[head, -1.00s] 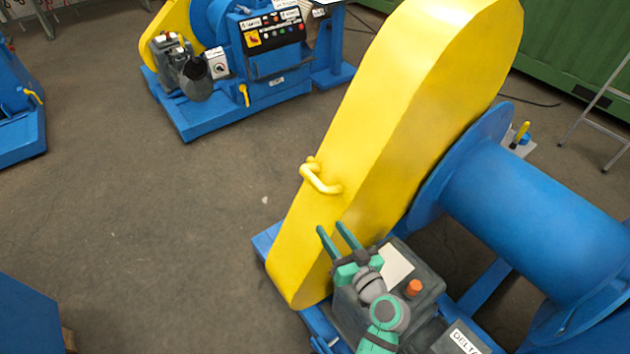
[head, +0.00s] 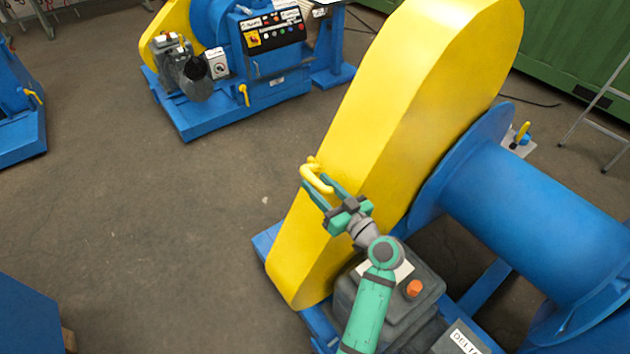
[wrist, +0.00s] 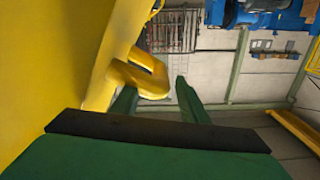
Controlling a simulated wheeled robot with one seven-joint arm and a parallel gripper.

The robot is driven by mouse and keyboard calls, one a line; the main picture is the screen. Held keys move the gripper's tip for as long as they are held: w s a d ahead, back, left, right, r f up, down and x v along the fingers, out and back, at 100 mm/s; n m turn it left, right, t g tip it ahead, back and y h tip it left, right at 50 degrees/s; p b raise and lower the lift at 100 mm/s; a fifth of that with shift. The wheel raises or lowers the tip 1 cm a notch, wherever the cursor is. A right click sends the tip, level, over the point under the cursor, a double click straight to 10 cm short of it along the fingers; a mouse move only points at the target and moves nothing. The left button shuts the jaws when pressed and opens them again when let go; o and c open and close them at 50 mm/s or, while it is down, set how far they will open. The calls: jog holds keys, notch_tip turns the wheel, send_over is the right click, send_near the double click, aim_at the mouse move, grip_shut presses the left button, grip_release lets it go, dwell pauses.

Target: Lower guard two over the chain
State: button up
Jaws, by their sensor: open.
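The yellow guard (head: 410,110) stands over the end of the near blue winch and looks lowered, its bottom end near the blue base. I cannot tell if this is guard two. Its yellow handle (head: 316,178) sticks out from the front face. My green gripper (head: 320,192) is open at the handle, its fingers close around or beside it. In the wrist view the handle (wrist: 145,75) is just beyond and partly between the fingertips (wrist: 155,100). Contact cannot be made out. The chain is hidden.
A grey motor box (head: 400,290) with an orange knob (head: 413,288) sits below my arm. The blue drum (head: 540,220) is to the right. Another blue machine with a control panel (head: 268,30) stands at the back. The floor at left (head: 150,220) is clear.

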jog(key=shift+x, duration=1)
